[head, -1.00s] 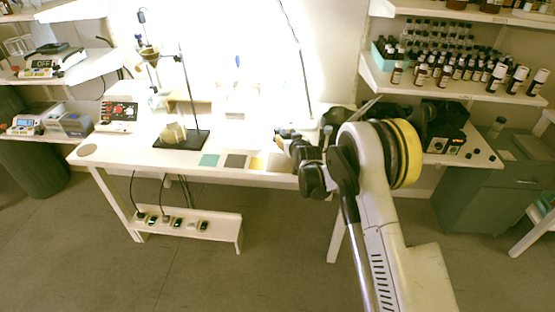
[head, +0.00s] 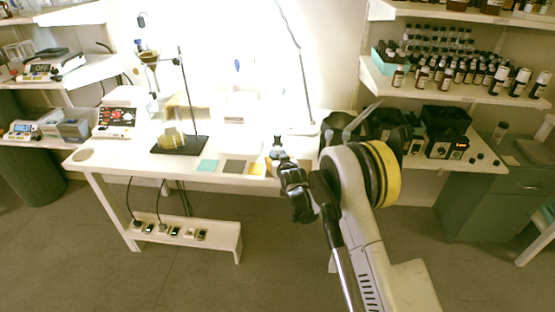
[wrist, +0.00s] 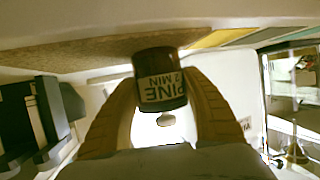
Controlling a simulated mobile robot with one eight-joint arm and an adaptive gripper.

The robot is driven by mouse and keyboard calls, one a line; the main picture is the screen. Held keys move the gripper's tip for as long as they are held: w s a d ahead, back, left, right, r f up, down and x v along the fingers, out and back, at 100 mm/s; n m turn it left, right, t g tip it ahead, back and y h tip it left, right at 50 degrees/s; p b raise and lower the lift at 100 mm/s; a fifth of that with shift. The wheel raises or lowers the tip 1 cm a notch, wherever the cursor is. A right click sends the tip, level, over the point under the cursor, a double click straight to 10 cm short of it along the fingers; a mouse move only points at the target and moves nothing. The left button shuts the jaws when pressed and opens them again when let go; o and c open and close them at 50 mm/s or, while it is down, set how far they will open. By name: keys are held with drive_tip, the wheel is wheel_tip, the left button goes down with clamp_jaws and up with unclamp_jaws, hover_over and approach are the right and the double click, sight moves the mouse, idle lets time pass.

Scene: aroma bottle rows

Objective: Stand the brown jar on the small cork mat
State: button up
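The brown jar (wrist: 160,80) with a white label reading "PINE 2 MIN" is between the two tan fingers of my gripper (wrist: 158,88). It appears upside down in the wrist view, as does the table. My gripper is shut on it. The jar's base is at a speckled tan, cork-like surface (wrist: 85,54); I cannot tell whether they touch. In the head view my wrist (head: 292,180) is at the table's front edge, right of the yellow square, and the jar is not clearly visible there.
Teal (head: 207,165), grey (head: 235,167) and yellow (head: 257,169) squares lie along the table's front. A round brown disc (head: 84,155) lies at the far left. A stand on a dark base (head: 192,148) is behind. Black devices (head: 445,130) stand right.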

drive_tip(key=shift+o, duration=1.2)
drive_tip(key=shift+r, duration=0.2)
drive_tip(key=p+v, duration=0.4)
drive_tip(key=v, duration=0.8)
drive_tip(key=s+d+r+m+g+h, duration=0.1)
drive_tip(key=s+d+r, duration=0.6)
drive_tip(key=r, duration=0.3)
drive_tip(key=s+d+r+m+g+h, duration=0.1)
drive_tip(key=s+d+r+g+h, duration=0.1)
drive_tip(key=s+d+r, duration=0.6)
drive_tip(key=s+d+g, duration=0.1)
drive_tip(key=s+d, duration=0.2)
drive_tip(key=s, duration=0.9)
drive_tip(key=s+d+r+m+g, duration=0.1)
drive_tip(key=s+d+g, duration=0.1)
drive_tip(key=s, duration=1.1)
drive_tip(key=shift+d+r+h, duration=0.35)
drive_tip(key=shift+d+h, duration=0.05)
drive_tip(key=shift+d, duration=0.5)
